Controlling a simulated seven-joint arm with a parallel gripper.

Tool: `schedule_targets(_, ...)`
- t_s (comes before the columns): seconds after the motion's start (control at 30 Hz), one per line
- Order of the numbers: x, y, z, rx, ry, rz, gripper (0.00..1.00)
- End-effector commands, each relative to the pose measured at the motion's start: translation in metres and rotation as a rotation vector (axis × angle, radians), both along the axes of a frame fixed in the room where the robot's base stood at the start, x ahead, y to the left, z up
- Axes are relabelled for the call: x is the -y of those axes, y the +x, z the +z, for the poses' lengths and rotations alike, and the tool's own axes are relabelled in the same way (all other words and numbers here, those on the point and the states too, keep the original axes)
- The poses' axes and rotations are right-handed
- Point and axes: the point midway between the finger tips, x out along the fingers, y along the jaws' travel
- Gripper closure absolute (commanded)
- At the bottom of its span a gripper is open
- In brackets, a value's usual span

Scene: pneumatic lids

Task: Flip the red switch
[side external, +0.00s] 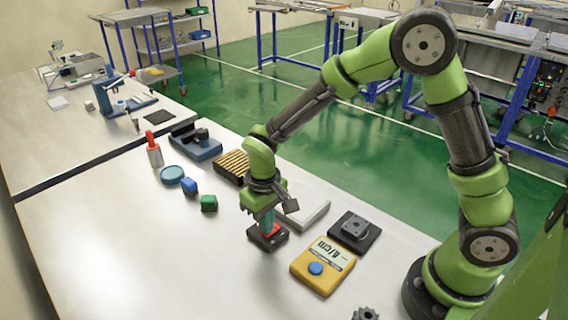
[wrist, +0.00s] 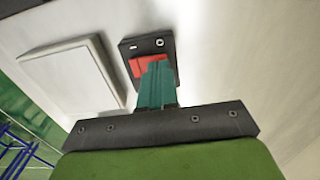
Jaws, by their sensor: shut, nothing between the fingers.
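The red switch (wrist: 137,66) sits in a dark box (wrist: 163,47) in the wrist view. My gripper (wrist: 157,68), with teal fingers closed together, is over the switch and hides part of it. In the side view the dark switch box (side external: 256,240) lies on the white table, with a little of the red switch (side external: 274,230) showing beside the fingers. My gripper (side external: 267,228) points down onto it. The fingertips are at or very near the red switch; I cannot tell if they touch it. I cannot tell which way the switch is tipped.
A yellow meter with a blue button (side external: 323,265) and a dark square block (side external: 355,231) lie right of the switch box. A pale flat tray (side external: 308,216) lies behind.

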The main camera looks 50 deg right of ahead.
Motion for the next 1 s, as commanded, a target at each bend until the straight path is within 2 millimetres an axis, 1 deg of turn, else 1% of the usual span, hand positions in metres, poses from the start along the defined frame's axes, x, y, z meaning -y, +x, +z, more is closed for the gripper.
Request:
schedule_targets(0.47,0.000,0.000,-0.006,0.001,0.000,0.000,1.00)
schedule_targets(0.57,0.000,0.000,-0.001,0.002,0.000,0.000,1.00)
schedule_targets(1.0,0.000,0.001,0.034,0.003,0.001,0.000,1.00)
